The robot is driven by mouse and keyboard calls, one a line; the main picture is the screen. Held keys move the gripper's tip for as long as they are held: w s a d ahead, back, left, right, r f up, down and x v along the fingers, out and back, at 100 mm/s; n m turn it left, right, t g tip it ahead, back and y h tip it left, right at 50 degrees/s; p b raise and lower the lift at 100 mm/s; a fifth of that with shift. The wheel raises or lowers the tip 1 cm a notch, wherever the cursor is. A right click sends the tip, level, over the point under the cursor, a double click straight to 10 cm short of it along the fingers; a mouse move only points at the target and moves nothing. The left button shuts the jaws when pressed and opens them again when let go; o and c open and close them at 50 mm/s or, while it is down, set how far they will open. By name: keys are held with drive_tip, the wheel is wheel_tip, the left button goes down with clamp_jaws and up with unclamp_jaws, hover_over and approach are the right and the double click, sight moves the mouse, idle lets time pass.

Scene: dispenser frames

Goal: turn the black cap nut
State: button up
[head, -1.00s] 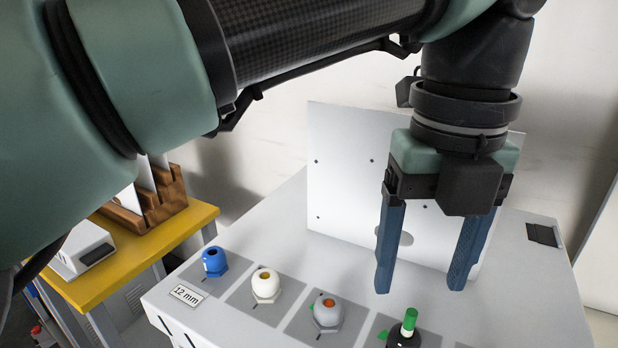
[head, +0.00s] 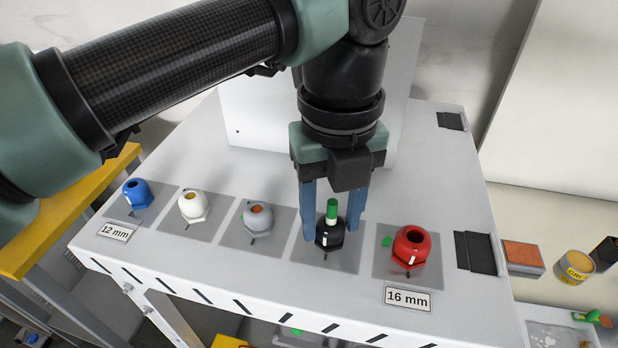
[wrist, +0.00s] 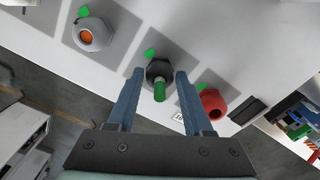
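The black cap nut (head: 329,238) sits on its grey square of the panel, with an upright green plug (head: 331,211) through its top and a white mark on its front. In the wrist view the black cap nut (wrist: 157,70) lies between my fingertips, with the green plug (wrist: 159,91) nearer the camera. My gripper (head: 332,234) points down, its two blue fingers on the left and right sides of the nut at about its height. A green marker (wrist: 150,53) shows beside the nut.
The red cap nut (head: 411,246) stands close on the right, the grey one (head: 258,216) on the left. White (head: 193,206) and blue (head: 137,194) ones are further left. An upright white plate (head: 262,110) stands behind my gripper. A can (head: 575,267) is at far right.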

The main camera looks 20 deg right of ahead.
clamp_jaws()
drive_tip(key=shift+m, duration=0.3)
drive_tip(key=m+b, duration=0.2)
drive_tip(key=m, duration=0.2)
drive_tip(key=shift+m, duration=0.3)
drive_tip(key=m, duration=0.5)
drive_tip(key=shift+b, duration=0.35)
drive_tip(key=m, duration=0.5)
drive_tip(key=shift+r+m, duration=0.1)
drive_tip(key=shift+m, duration=2.9)
